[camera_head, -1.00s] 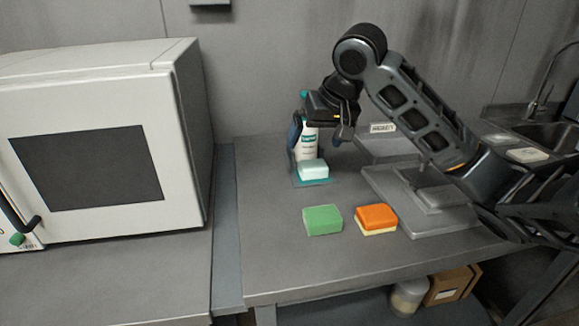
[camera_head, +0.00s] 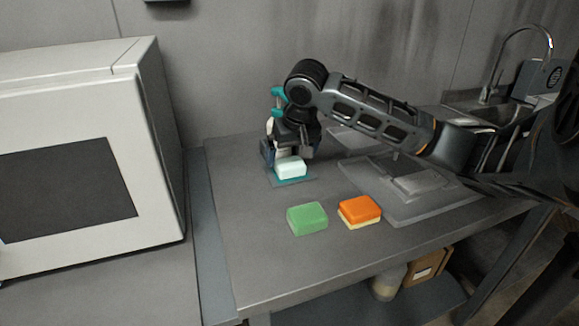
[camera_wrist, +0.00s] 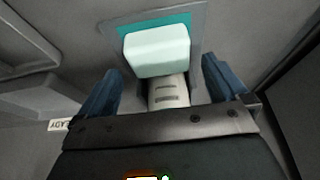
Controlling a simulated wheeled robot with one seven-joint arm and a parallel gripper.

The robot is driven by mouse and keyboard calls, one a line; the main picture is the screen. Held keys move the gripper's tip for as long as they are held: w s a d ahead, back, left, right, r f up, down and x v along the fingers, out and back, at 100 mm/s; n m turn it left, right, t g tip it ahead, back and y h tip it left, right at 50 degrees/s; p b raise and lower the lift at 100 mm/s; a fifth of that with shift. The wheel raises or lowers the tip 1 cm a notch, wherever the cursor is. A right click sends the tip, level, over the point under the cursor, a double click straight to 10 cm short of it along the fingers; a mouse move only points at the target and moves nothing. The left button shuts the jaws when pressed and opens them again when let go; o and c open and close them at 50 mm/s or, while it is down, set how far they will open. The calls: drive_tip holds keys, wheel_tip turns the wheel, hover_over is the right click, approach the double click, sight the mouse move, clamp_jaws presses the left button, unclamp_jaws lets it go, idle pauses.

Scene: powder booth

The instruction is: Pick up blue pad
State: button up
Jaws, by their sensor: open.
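The blue pad (camera_head: 291,168) is a pale, bluish-white block lying on a small mat with a teal area (camera_head: 301,179), near the back of the table. It also shows in the wrist view (camera_wrist: 157,54). My gripper (camera_head: 288,156) is open and empty, just above and behind the pad. In the wrist view, its two blue fingers (camera_wrist: 163,72) are spread wide, one to each side of the pad's near edge, and appear apart from it.
A spray bottle with a teal top (camera_head: 278,96) stands behind the pad, partly hidden by my gripper. A green sponge (camera_head: 307,218) and an orange sponge (camera_head: 360,211) lie in front. A grey tray (camera_head: 432,211) is at right, a white oven (camera_head: 150,150) at left.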

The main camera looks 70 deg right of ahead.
drive_tip(key=shift+x, duration=1.5)
drive_tip(key=c, duration=1)
drive_tip(key=shift+r, duration=0.1)
drive_tip(key=shift+w+r, duration=0.1)
drive_tip(key=shift+r+p, duration=0.9)
drive_tip(key=shift+p, duration=0.1)
wheel_tip(320, 180, up, 2)
drive_tip(key=shift+r+p, duration=0.1)
drive_tip(key=shift+p, duration=0.8)
drive_tip(key=w+a+p, duration=0.1)
drive_tip(key=w+a, duration=0.2)
drive_tip(key=a, duration=0.2)
drive_tip(key=w+a+p, duration=0.1)
drive_tip(key=w+a, duration=0.2)
drive_tip(key=a, duration=0.1)
drive_tip(key=w+a+p, duration=0.2)
drive_tip(key=w+a, duration=0.2)
drive_tip(key=a, duration=0.1)
drive_tip(key=shift+w+a+f, duration=0.1)
drive_tip(key=shift+a+f, duration=0.25)
drive_tip(key=shift+f, duration=0.05)
